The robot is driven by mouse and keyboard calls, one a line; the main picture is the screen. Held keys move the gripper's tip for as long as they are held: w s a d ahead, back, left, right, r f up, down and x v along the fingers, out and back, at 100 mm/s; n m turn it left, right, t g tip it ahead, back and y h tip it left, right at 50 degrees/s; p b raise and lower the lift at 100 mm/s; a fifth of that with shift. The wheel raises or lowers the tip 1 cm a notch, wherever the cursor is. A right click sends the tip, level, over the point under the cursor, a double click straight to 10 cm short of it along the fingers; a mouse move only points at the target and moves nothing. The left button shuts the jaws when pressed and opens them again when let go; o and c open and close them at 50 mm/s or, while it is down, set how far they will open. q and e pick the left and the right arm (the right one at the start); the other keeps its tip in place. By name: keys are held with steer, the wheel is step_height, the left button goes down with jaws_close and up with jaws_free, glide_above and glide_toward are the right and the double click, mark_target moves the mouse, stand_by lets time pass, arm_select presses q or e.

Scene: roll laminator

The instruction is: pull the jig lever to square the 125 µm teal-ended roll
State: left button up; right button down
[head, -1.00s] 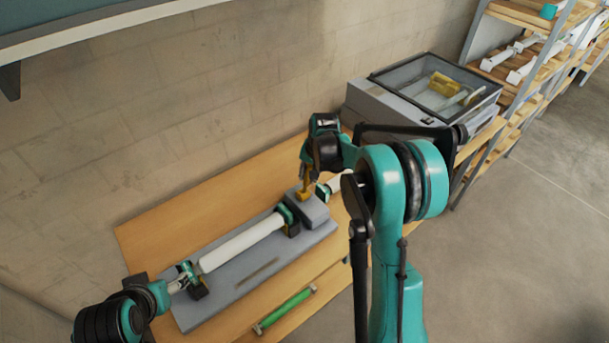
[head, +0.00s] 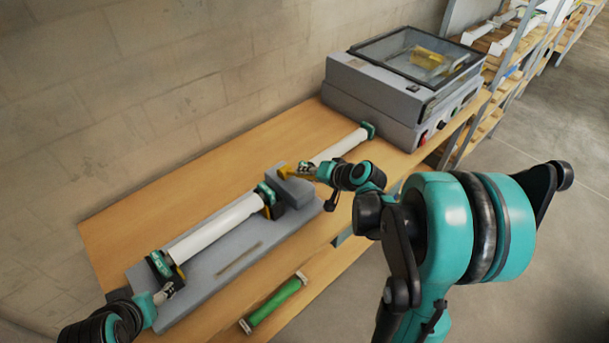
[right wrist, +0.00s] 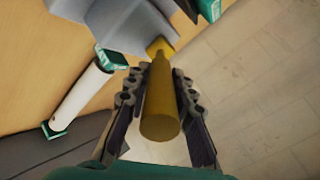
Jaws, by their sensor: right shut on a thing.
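The white teal-ended roll (head: 215,228) lies along the grey jig base (head: 215,285), between end holders. A grey block (head: 294,190) stands at the jig's right end, with the yellow lever (head: 287,172) on it. The lever's yellow handle fills the middle of the right wrist view (right wrist: 160,110). My right gripper (head: 312,173) is shut around that handle, with a finger on each side of it. My left gripper (head: 168,291) is at the roll's left end; its fingers are too small to read. No film thickness label is readable.
A second white teal-ended roll (head: 340,145) lies behind the block, near the grey laminator (head: 375,95) with its clear lid. Shelves with rolls (head: 500,35) stand at the far right. The table behind the jig is clear.

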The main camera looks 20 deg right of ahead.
steer(key=shift+s+f, duration=0.15)
stand_by(0.3)
steer(key=c, duration=1.3)
jaws_free()
steer(key=v, duration=1.2)
steer(key=shift+f, duration=0.2)
